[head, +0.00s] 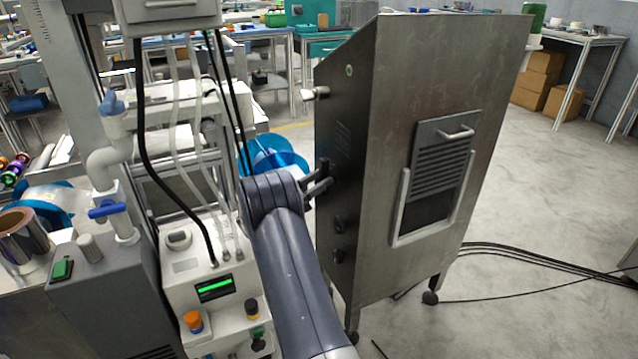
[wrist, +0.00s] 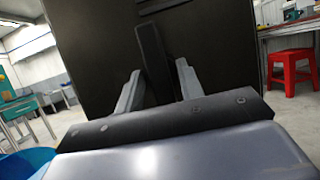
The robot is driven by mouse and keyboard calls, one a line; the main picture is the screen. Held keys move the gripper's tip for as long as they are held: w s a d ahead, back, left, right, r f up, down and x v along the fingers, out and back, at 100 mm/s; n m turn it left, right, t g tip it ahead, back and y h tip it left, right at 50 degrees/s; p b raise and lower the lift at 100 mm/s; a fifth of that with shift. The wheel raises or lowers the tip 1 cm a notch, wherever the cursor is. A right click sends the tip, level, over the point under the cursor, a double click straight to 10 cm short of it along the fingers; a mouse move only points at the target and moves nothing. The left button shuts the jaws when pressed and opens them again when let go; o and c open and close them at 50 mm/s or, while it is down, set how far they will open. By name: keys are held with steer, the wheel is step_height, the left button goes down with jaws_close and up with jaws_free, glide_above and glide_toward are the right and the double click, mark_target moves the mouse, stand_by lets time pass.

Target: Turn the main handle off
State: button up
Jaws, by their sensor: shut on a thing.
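The main handle (head: 325,167) is a dark lever on the dark narrow side of a tall metal cabinet (head: 395,90). In the wrist view the handle (wrist: 152,60) is a long black bar, slightly tilted, running up between the two grey fingers. My gripper (head: 319,186) reaches the cabinet side from the left and is shut on the handle. In the wrist view my gripper (wrist: 160,88) has one finger on each side of the bar. The handle's lower end is hidden behind the gripper body.
A white machine (head: 195,265) with hoses and a green display stands close left of my arm. Blue reels (head: 275,155) lie behind my wrist. Black cables (head: 540,258) cross the floor at right.

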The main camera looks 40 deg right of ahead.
mark_target(320, 178)
steer(key=shift+f, duration=0.1)
stand_by(0.4)
steer(key=o, duration=0.6)
steer(key=shift+o, duration=0.2)
steer(key=shift+a, duration=0.1)
steer(key=p+v, duration=0.1)
steer(key=v, duration=0.4)
steer(key=shift+w+a, duration=0.1)
steer(key=shift+w, duration=0.05)
steer(key=w+a+p, duration=0.1)
steer(key=w+a, duration=0.1)
steer(key=a, duration=0.9)
steer(key=shift+w+a, duration=0.2)
steer(key=shift+w, duration=0.15)
